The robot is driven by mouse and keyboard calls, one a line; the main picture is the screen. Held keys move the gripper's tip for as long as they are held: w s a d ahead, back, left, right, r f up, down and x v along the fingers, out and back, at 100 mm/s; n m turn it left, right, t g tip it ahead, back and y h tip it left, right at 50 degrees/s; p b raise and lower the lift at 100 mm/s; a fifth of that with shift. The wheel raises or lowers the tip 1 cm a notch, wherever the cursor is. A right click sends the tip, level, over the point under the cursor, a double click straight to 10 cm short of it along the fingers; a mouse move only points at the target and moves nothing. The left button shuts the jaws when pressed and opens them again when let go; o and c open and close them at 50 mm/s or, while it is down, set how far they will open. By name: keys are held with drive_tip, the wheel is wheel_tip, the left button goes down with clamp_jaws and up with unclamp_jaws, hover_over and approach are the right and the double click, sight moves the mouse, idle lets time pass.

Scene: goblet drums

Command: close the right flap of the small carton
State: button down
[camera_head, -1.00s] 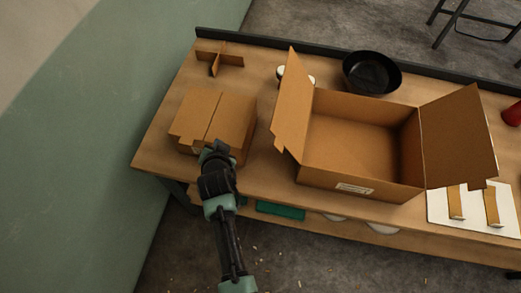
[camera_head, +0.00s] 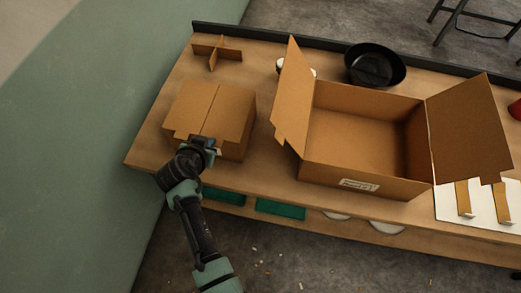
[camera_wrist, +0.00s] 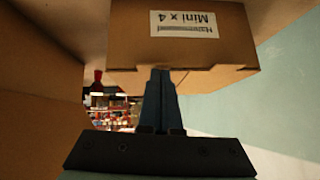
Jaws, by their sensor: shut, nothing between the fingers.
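The small carton (camera_head: 208,112) is a brown cardboard box at the left of the table. Its left flap (camera_head: 190,104) and right flap (camera_head: 233,112) lie across the top and meet at a middle seam. I cannot tell whether either is fully flat. My gripper (camera_head: 213,146) is at the carton's near side, by the front edge, and hides part of it. In the wrist view my gripper (camera_wrist: 160,72) has its fingers together, empty, pointing at the small carton (camera_wrist: 120,48), whose white label reads upside down. I cannot tell whether they touch it.
A large open carton (camera_head: 365,170) stands to the right, its left flap (camera_head: 292,95) rising between the two boxes. A black bowl (camera_head: 375,66) and a cardboard divider (camera_head: 218,52) are behind. Bare table lies between the cartons. The wall is at left.

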drive_tip(key=shift+r, duration=0.1)
idle(0.3)
drive_tip(key=s+a+r+p, duration=0.1)
drive_tip(key=s+r, duration=0.2)
drive_tip(key=r, duration=0.3)
drive_tip(key=s+r+p, duration=0.1)
drive_tip(key=s+r, duration=0.2)
drive_tip(key=r, duration=0.3)
drive_tip(key=shift+s+a+r+p, duration=0.2)
drive_tip(key=shift+s+a+p, duration=0.1)
drive_tip(key=shift+s+a, duration=0.1)
